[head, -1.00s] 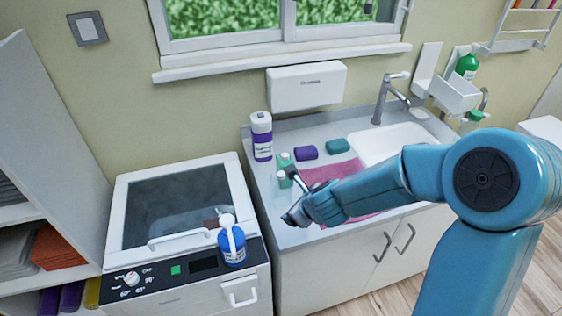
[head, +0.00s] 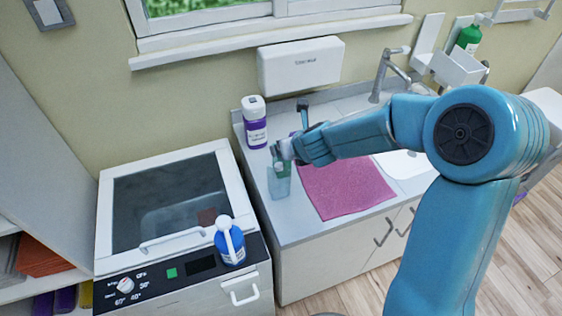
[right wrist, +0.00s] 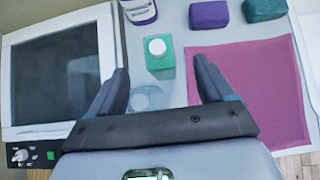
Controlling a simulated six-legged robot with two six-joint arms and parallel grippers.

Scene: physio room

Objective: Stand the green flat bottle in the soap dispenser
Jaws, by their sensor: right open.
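A green flat bottle (right wrist: 160,62) with a white cap stands on the counter, seen from above between my open right fingertips (right wrist: 161,66) in the right wrist view. I cannot tell contact. A clear pale bottle (right wrist: 147,98) is beside it, nearer my palm. In the head view my right gripper (head: 284,153) is at these bottles and partly hides the green one; the pale bottle (head: 279,187) shows below. The white wall bracket (head: 459,69) by the sink looks like the soap dispenser; another green bottle (head: 468,38) is at it. My left gripper is out of view.
A purple-labelled white canister (head: 254,122) stands behind the bottles. A pink cloth (head: 345,188) lies to their right. Purple (right wrist: 208,14) and teal (right wrist: 265,9) blocks lie behind it. A tap (head: 385,70) and sink are farther right. A lidded bath (head: 170,200) with a blue pump bottle (head: 230,243) is left.

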